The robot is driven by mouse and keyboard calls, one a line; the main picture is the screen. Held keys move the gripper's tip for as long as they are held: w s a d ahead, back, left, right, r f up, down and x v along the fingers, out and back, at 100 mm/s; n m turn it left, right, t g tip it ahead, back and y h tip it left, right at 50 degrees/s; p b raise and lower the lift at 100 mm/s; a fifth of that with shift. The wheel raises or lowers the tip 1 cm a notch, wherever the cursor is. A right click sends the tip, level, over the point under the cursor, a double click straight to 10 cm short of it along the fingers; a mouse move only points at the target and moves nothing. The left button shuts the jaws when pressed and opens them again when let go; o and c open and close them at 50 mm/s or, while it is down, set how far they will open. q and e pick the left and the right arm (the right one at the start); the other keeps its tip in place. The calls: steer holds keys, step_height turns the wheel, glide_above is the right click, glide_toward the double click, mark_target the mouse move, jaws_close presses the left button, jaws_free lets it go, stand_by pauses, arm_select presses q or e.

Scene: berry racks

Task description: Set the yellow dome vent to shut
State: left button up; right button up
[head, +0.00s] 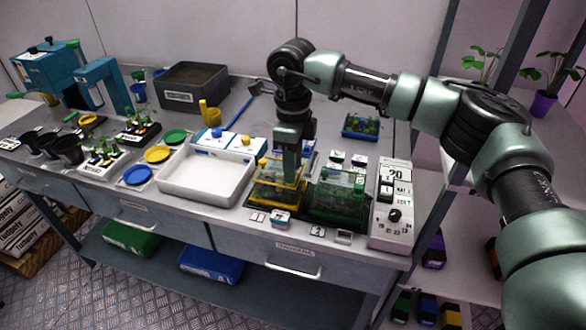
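The yellow dome (268,192) is a clear box with a yellow rim and green plants inside, on the front of the bench. A small yellow piece (262,162) shows at its top left; I cannot tell whether it is the vent or how it is set. My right gripper (291,178) points straight down at the dome's top, in front of or over it. Its fingers overlap the dome, so contact and opening cannot be made out. My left gripper is out of view.
A green-rimmed dome (340,196) stands close on the right, then a white control box (393,205) with a dial. A white tray (207,195) lies left. A grey soil bin (194,88) and blue tool (242,112) lie behind.

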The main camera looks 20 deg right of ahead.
step_height(320, 180, up, 7)
steer(key=shift+f+b, duration=0.2)
steer(key=shift+b, duration=0.3)
steer(key=shift+s+f, duration=0.1)
steer(key=shift+s, duration=0.05)
